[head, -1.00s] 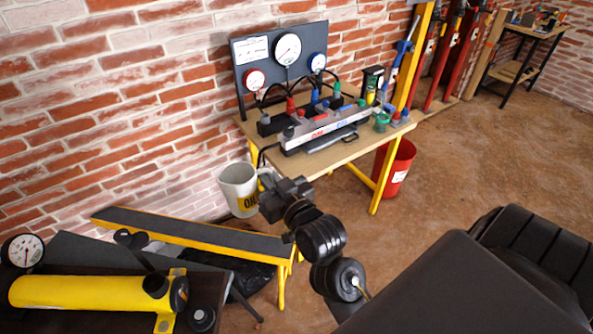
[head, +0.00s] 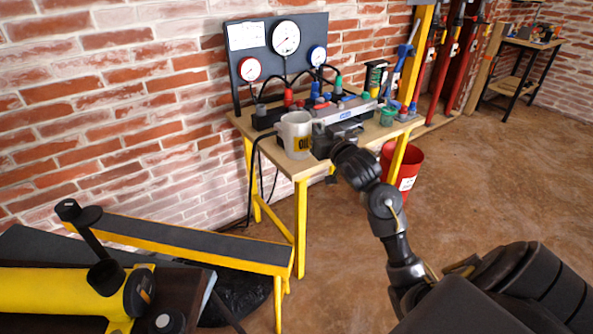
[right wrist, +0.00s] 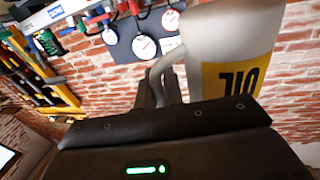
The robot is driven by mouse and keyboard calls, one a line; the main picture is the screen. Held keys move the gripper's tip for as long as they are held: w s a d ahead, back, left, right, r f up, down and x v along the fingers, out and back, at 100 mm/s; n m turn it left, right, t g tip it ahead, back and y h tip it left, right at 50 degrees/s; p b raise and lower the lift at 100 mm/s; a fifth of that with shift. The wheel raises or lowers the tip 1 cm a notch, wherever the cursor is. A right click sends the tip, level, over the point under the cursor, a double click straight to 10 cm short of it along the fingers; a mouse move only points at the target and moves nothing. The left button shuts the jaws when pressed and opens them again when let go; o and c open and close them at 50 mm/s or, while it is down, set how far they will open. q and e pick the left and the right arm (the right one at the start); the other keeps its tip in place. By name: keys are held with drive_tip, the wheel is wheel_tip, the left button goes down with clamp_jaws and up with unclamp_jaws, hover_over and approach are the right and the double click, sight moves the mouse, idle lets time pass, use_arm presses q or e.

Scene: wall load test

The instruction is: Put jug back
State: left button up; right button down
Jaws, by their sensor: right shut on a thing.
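A whitish jug (head: 294,128) with a yellow OIL label is at the left front part of the wooden workbench (head: 285,160). I cannot tell whether its base touches the bench top. My right gripper (head: 318,143) is to the right of the jug, shut on its handle. In the right wrist view the jug (right wrist: 228,35) appears upside down at the upper right, its handle between the fingers (right wrist: 165,88). The jug looks upright in the head view. My left gripper is not in view.
A gauge board (head: 284,52) stands at the back of the bench. A grey manifold bar (head: 350,112) with coloured fittings lies right of the jug. A red bucket (head: 412,165) is by the bench. A low yellow-edged bench (head: 190,238) and yellow cylinder (head: 50,290) are at the lower left.

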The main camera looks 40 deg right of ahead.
drive_tip(key=w+d+f, duration=0.2)
drive_tip(key=w+f, duration=0.1)
drive_tip(key=w+d+f+b, duration=0.1)
drive_tip(key=w+d+f, duration=0.2)
drive_tip(key=w, duration=0.1)
drive_tip(key=w+d+f, duration=0.2)
drive_tip(key=w+f, duration=0.1)
drive_tip(key=w, duration=0.1)
drive_tip(key=shift+w+d+f+b, duration=0.15)
drive_tip(key=shift+d+b, duration=0.1)
drive_tip(key=shift+b, duration=0.15)
drive_tip(key=shift+w+d+f, duration=0.15)
drive_tip(key=shift+w+f, duration=0.05)
drive_tip(key=shift+f, duration=0.2)
wheel_tip(320, 180, down, 3)
drive_tip(key=shift+r, duration=0.1)
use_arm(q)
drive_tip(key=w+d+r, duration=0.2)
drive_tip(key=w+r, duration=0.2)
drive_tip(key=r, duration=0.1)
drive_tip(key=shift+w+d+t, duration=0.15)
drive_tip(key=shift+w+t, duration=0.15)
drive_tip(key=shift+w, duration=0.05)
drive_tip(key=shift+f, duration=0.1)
